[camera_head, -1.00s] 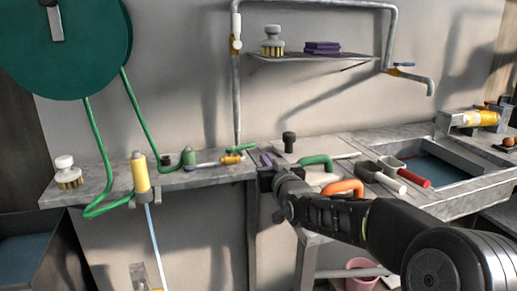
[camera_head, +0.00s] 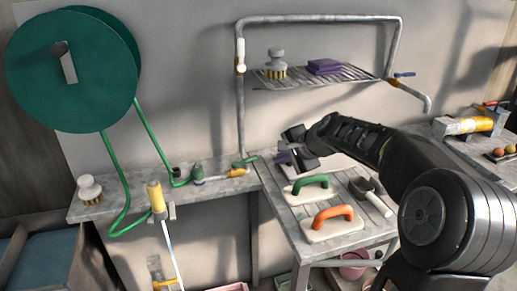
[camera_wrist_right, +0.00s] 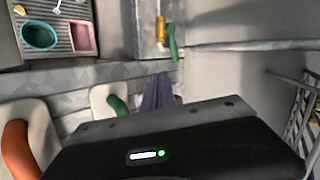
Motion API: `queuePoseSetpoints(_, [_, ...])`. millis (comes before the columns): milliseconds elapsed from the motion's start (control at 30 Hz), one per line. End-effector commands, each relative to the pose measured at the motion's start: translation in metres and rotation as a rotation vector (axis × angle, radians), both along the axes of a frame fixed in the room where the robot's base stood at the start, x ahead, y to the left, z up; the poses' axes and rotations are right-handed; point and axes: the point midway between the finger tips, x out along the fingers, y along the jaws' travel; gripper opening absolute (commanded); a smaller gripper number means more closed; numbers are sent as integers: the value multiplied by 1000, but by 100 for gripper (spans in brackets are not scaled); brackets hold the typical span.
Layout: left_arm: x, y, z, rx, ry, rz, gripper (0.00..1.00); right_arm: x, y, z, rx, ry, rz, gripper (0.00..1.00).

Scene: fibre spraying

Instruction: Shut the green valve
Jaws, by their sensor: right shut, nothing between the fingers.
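The green valve lever (camera_head: 245,160) sits at the back right end of the left counter, by a yellow brass fitting (camera_head: 238,172) on the pipe. In the right wrist view the green lever (camera_wrist_right: 173,43) stands beside the yellow fitting (camera_wrist_right: 161,25), near the top centre. My right gripper (camera_head: 291,140) is shut and empty. It is raised above the right table, to the right of the valve and apart from it. Its dark body fills the bottom of the right wrist view. My left gripper is out of view.
Trowels with a green handle (camera_head: 311,182) and an orange handle (camera_head: 334,213) lie on the right table, with a purple item (camera_head: 282,158) behind. A wire shelf (camera_head: 350,74) and grey pipe rise behind. A green hose reel (camera_head: 62,88) hangs left.

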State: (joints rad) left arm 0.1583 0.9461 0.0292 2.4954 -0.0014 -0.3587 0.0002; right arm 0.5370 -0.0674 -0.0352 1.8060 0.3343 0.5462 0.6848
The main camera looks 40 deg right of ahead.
Motion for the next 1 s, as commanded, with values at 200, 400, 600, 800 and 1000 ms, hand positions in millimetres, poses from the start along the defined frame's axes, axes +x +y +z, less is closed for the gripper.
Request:
queuePoseSetpoints(200, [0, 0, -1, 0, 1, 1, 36, 0, 0, -1, 4, 1, -1, 0])
queuePoseSetpoints(400, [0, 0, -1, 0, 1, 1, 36, 2, 0, -2, 2, 1, -1, 0])
queuePoseSetpoints(600, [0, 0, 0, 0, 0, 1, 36, 14, -1, -14, 2, 3, 1, 0])
queuePoseSetpoints(800, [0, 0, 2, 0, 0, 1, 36, 39, -1, -38, 4, 3, 1, 0])
queuePoseSetpoints(1000, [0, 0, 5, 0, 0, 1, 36, 69, -3, -65, 2, 3, 1, 0])
